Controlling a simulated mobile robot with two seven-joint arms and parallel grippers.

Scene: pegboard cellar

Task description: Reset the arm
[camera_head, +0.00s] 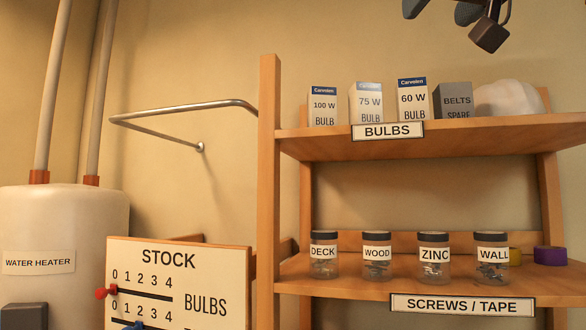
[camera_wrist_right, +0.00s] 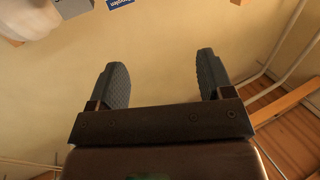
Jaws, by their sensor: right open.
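My right gripper shows in the right wrist view (camera_wrist_right: 162,80) with its two dark ribbed fingers spread apart and nothing between them. Plain wall shows behind the fingers. In the head view, part of my right gripper (camera_head: 488,30) hangs in from the top right edge, above the upper shelf and clear of it. The rest of that arm is out of the frame. My left gripper is not in either view.
A wooden shelf unit (camera_head: 269,180) holds bulb boxes, a belts box and a white bundle (camera_head: 509,98) on its upper board. Several jars (camera_head: 377,256) and tape rolls (camera_head: 549,256) stand below. A stock board (camera_head: 178,280), water heater (camera_head: 60,225) and wall rail (camera_head: 185,107) are left.

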